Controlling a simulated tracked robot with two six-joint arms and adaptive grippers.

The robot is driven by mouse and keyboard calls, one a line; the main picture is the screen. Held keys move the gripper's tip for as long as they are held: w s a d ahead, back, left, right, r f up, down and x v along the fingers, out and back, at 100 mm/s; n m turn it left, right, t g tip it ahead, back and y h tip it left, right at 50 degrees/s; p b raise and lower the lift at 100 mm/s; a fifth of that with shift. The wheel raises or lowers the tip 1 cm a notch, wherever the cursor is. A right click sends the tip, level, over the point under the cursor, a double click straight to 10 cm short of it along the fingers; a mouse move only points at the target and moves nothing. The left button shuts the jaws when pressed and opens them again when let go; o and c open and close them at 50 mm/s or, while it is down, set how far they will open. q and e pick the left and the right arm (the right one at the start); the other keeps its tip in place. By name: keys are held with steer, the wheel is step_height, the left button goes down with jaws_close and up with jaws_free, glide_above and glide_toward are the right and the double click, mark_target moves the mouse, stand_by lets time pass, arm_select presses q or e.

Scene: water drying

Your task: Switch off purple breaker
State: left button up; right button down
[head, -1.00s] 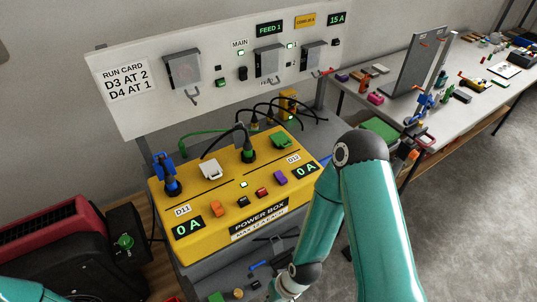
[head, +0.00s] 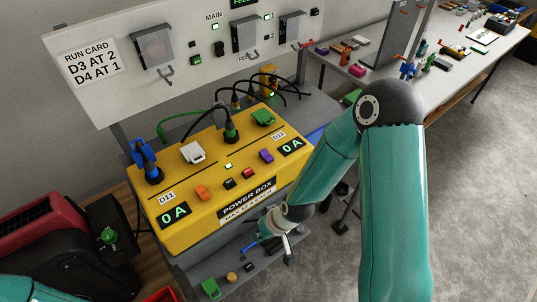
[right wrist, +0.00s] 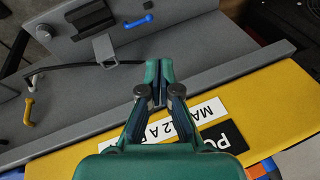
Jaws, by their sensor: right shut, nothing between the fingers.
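The purple breaker (head: 266,156) is a small rocker on the sloped top of the yellow power box (head: 190,243), left of the D12 display reading 0 A. My right gripper (head: 264,226) is at the front of the box, below the POWER BOX label and apart from the purple breaker. The purple breaker is not seen in the right wrist view. My left gripper is out of view.
An orange switch (head: 203,193), a black one (head: 230,184) and a red one (head: 248,172) sit left of the purple breaker. Plugs with cables (head: 231,132) stand behind. A grey shelf (head: 228,262) with small parts lies below. A side bench (head: 345,72) stands right.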

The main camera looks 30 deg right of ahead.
steer(key=w+d+r+t+b, duration=0.1)
steer(key=w+d+r, duration=0.1)
steer(key=r, duration=0.2)
steer(key=w+d+r+n+t+b, duration=0.1)
steer(key=w+d+r, duration=0.1)
steer(key=w+r, duration=0.1)
steer(key=w+d+r+t+b, duration=0.1)
steer(key=w+d+r, duration=0.1)
steer(key=r, duration=0.2)
steer(key=shift+w+d+r+n+t+h+b, duration=0.25)
steer(key=shift+d+r+n+t+h+b, duration=0.05)
steer(key=shift+t+h, duration=0.1)
steer(key=d+r+t+h+b, duration=0.1)
steer(key=d+r+t+b, duration=0.2)
steer(key=r, duration=1)
steer(key=shift+d+n, duration=0.4)
steer(key=shift+d, duration=0.75)
steer(key=shift+s+f, duration=0.1)
glide_toward(262, 150)
steer(key=w, duration=0.3)
steer(key=shift+w+a+b, duration=0.1)
steer(key=shift+a+b, duration=0.2)
steer(key=shift+a, duration=0.1)
steer(key=f+b, duration=0.1)
steer(key=w+f+b, duration=0.1)
steer(key=shift+w+f, duration=0.15)
steer(key=shift+f, duration=0.15)
steer(key=shift+w+f+b, duration=0.1)
steer(key=shift+f+b, duration=0.75)
